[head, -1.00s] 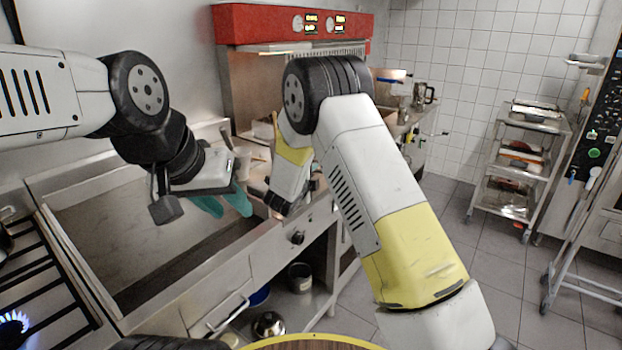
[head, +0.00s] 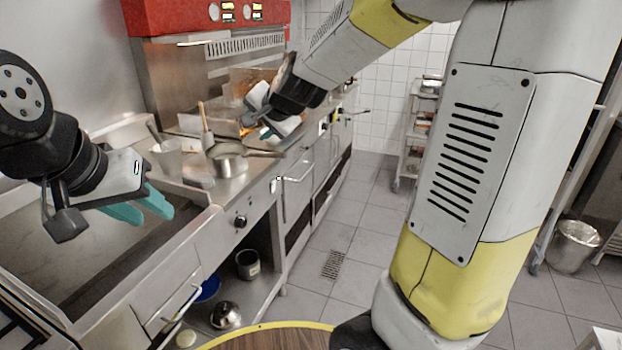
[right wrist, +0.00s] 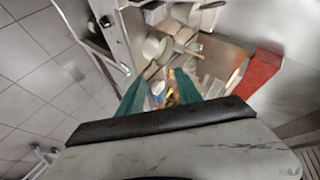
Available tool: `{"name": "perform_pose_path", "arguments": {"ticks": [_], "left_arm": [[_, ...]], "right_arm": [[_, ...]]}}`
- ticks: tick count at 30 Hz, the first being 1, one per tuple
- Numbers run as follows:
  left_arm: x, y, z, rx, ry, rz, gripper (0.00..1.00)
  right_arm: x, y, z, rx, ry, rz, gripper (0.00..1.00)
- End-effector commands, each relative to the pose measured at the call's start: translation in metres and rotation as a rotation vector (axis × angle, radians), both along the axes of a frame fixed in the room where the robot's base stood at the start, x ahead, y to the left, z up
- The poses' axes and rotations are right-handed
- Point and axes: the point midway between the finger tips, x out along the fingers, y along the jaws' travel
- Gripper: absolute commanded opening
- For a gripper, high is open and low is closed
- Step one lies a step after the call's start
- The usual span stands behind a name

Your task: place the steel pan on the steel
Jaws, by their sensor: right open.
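The steel pan (head: 229,160) stands on the steel counter (head: 228,188), its long handle pointing right. My right gripper (head: 262,131) is behind and above the pan's handle in the head view, its teal fingers partly hidden by its own body. In the right wrist view, the right gripper's fingers (right wrist: 160,88) are spread with nothing visibly held. A round, pale vessel (right wrist: 153,48) that looks like the pan shows just past them. My left gripper (head: 147,207) is at the left, above the sunken steel basin (head: 75,245), open and empty.
A steel container (head: 168,158) and an upright wooden-handled utensil (head: 204,122) stand left of the pan. A red-topped appliance (head: 170,18) rises behind. Pots, including a lidded one (head: 225,315), sit on the shelf below. The tiled floor (head: 345,235) to the right is mostly clear.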

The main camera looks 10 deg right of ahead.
Motion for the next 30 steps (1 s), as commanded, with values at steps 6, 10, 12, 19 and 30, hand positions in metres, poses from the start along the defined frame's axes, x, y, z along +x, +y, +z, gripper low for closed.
{"name": "perform_pose_path", "arguments": {"ticks": [6, 10, 12, 19, 30], "left_arm": [[0.000, 0.000, 0.000, 0.000, 0.000, 0.000, 0.36], [0.000, 0.000, 0.000, 0.000, 0.000, 0.000, 0.36], [0.000, 0.000, 0.000, 0.000, 0.000, 0.000, 0.36], [0.000, 0.000, 0.000, 0.000, 0.000, 0.000, 0.36], [0.000, 0.000, 0.000, 0.000, 0.000, 0.000, 0.36]], "right_arm": [[-0.133, -0.042, 0.011, -0.296, 0.049, 0.292, 0.41], [-0.200, -0.067, -0.001, -0.464, 0.096, 0.420, 0.41], [-0.227, -0.077, -0.008, -0.531, 0.123, 0.468, 0.41], [-0.265, -0.092, -0.021, -0.627, 0.170, 0.536, 0.41], [-0.264, -0.092, -0.021, -0.625, 0.170, 0.536, 0.41]]}}
